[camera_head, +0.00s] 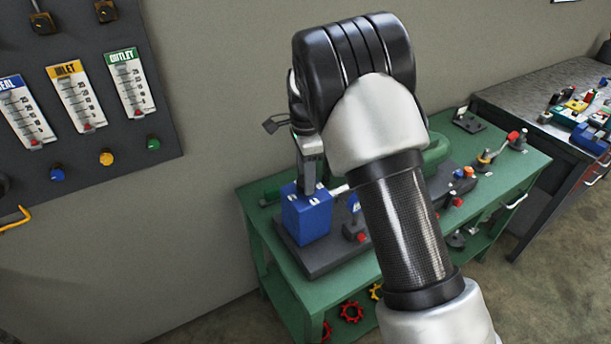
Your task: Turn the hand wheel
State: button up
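My arm reaches over the green workbench (257,222), and my gripper (309,180) points down at its left part. The fingertips are at the top of a blue block (306,215) on a dark base plate (325,262). I cannot tell whether they touch it or how far apart they are. No hand wheel can be made out clearly on the bench top; my arm hides much of its middle. A red wheel-shaped part (351,312) and a yellow one (376,291) are low down, under the bench top.
A dark panel (100,180) with gauges and coloured knobs is on the wall at left. A green rounded machine body (436,150) is partly behind my arm. Red-handled fittings (487,157) stand at the bench's right. A second table (540,85) with small parts is farther right.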

jog(key=shift+o, duration=1.2)
notch_tip(320, 180, up, 18)
jog(key=shift+f, duration=0.25)
